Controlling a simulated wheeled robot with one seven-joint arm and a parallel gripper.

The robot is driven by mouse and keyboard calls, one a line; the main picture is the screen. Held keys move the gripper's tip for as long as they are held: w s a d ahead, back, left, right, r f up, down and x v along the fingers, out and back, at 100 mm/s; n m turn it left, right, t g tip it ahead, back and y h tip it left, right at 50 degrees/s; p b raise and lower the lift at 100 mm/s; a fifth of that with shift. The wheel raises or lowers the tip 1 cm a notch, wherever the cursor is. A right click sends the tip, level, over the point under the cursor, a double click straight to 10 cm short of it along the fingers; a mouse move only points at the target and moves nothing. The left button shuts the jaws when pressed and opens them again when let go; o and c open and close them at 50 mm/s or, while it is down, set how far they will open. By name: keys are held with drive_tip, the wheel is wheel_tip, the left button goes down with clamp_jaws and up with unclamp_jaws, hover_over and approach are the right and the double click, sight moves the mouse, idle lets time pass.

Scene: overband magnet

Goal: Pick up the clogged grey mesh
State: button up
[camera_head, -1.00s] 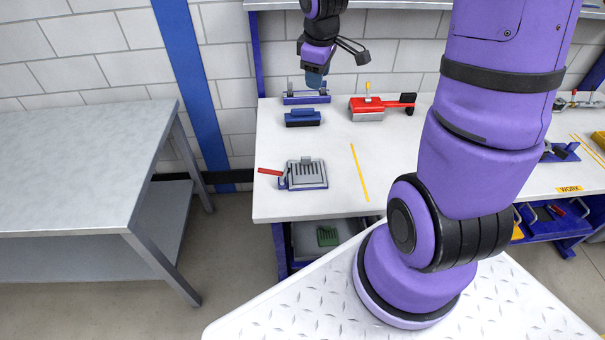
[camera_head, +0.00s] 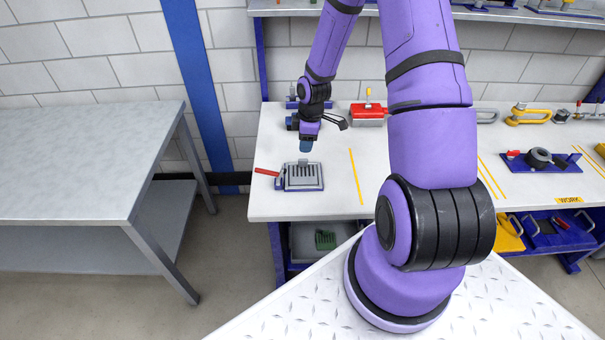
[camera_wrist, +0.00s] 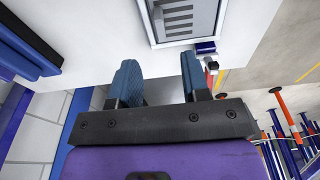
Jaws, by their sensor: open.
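The grey slotted mesh (camera_head: 303,175) sits in a blue-based holder on the white worktable, with a red-handled lever (camera_head: 266,172) at its left. In the wrist view, part of the mesh (camera_wrist: 178,18) shows at the top edge, cut off by the frame. I cannot make out the clogging. My gripper (camera_head: 306,146) hangs fingers down just behind and above the mesh, apart from it. In the wrist view my gripper (camera_wrist: 161,82) has its two blue fingers apart, with nothing between them.
A blue block (camera_head: 291,122) is partly hidden by my gripper. A green mesh (camera_head: 325,240) lies on the lower shelf. A bare grey table (camera_head: 80,160) stands left. White tabletop right of the mesh is clear.

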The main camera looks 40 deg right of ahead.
sight(303, 160)
drive_tip(key=shift+w+a+f, duration=0.1)
drive_tip(key=shift+a+f, duration=0.1)
drive_tip(key=shift+f, duration=1.9)
drive_tip(key=shift+w+a+f, duration=0.1)
drive_tip(key=shift+a+f, duration=0.05)
drive_tip(key=shift+f, duration=1.9)
drive_tip(key=shift+c, duration=0.4)
clamp_jaws()
